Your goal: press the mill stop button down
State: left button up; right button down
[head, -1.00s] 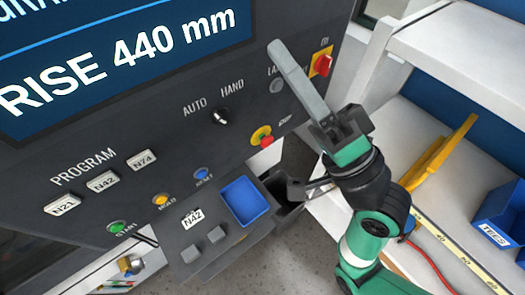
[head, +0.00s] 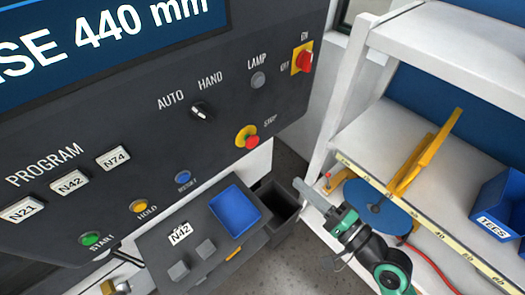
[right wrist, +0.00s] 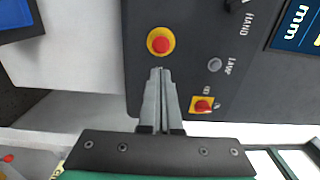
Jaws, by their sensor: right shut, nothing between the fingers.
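The mill stop button is a red mushroom knob on a yellow ring (head: 246,137), low on the right part of the dark control panel, beside the word STOP. In the head view nothing covers it. My right gripper (head: 300,184) is shut and empty, below and to the right of the button in the picture, apart from it. In the right wrist view the button (right wrist: 160,41) sits just beyond the tips of the closed right fingers (right wrist: 158,70), with a gap in the picture. My left gripper is not in view.
A red switch on a yellow plate (head: 304,58), a lamp (head: 258,80) and a black AUTO/HAND knob (head: 201,111) surround the button. Below are a blue tray (head: 235,210) and a dark open bin (head: 275,203). A white shelf (head: 440,50) stands at the right.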

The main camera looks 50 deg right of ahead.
aim_at(255, 145)
jog(key=w+p, duration=0.1)
jog(key=w, duration=0.3)
jog(key=w+d+p, duration=0.1)
jog(key=w, duration=0.4)
jog(key=w+p, duration=0.1)
jog(key=w, duration=0.4)
jog(key=shift+d, duration=0.15)
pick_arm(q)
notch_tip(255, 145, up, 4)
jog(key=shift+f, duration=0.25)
